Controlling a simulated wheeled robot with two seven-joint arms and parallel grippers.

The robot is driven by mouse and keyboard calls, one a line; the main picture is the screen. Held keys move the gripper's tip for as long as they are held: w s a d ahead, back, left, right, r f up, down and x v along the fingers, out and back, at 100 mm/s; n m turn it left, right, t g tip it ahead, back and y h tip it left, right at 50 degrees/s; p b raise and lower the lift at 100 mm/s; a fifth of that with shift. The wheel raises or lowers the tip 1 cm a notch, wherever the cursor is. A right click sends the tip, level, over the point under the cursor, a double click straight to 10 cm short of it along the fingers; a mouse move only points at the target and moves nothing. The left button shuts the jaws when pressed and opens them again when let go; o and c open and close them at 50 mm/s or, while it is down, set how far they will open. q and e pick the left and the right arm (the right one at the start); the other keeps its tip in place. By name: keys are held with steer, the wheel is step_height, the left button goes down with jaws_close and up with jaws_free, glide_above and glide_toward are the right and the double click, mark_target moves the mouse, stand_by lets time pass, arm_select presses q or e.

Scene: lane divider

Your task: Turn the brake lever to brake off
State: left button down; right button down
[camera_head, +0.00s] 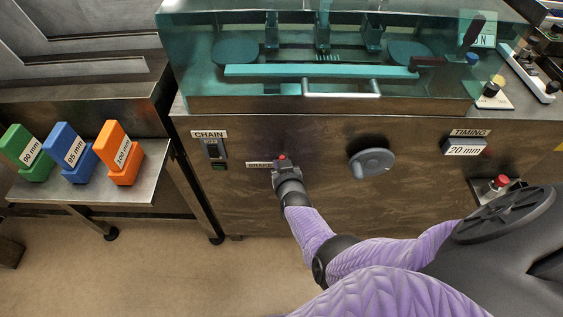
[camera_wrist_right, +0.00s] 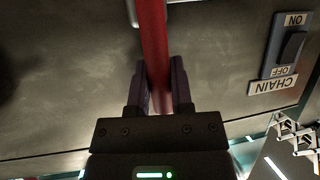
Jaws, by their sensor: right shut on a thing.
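The brake lever is a red bar (camera_wrist_right: 153,28) in the right wrist view, running from the top edge down between my fingers. In the head view only a small red end (camera_head: 282,157) shows, beside the BRAKE label (camera_head: 259,165) on the machine's front panel. My right gripper (camera_head: 284,164) is at the lever, shut on it, with one finger on each side (camera_wrist_right: 158,75). The gripper hides most of the lever in the head view, and its ON or OFF mark cannot be read. My left gripper is not in view.
The CHAIN switch (camera_head: 212,149) is on the panel, up and left of the lever. A grey handwheel (camera_head: 371,162) is to the right, and a TIMING display (camera_head: 464,146) reads 20 mm. A side shelf (camera_head: 85,190) carries green, blue and orange blocks at left.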

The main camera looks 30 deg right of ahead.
stand_by(0.4)
steer(key=c, duration=0.5)
jaws_free()
steer(key=shift+a, duration=0.1)
steer(key=p+v, duration=0.8)
steer(key=v, duration=0.1)
steer(key=shift+s+a, duration=0.2)
steer(key=shift+s, duration=0.15)
steer(key=shift+r, duration=0.15)
